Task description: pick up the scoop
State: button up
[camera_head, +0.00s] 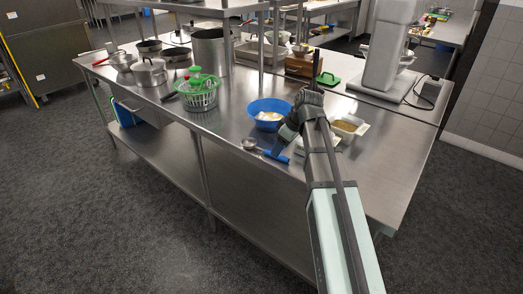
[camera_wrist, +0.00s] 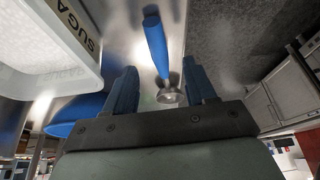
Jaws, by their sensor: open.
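The scoop has a round metal head (camera_head: 249,143) and a blue handle (camera_head: 275,156). It lies on the steel table near its front edge in the head view. In the wrist view its blue handle (camera_wrist: 155,45) points away from my gripper, and its metal head (camera_wrist: 170,96) shows between the two blue fingers. My gripper (camera_wrist: 163,86) is open with nothing clasped. In the head view my gripper (camera_head: 284,136) is beside the scoop's handle end, partly hidden by my own arm. The height gap to the scoop is hard to judge.
A blue bowl (camera_head: 266,107) with white contents stands just behind the scoop. A white container labelled sugar (camera_wrist: 50,45) is close on the left in the wrist view. A tub with tan contents (camera_head: 347,127) is to the right.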

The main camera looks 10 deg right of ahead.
aim_at(264, 151)
jog(key=shift+x, duration=1.85)
jog(key=shift+c, duration=0.3)
grip_shut()
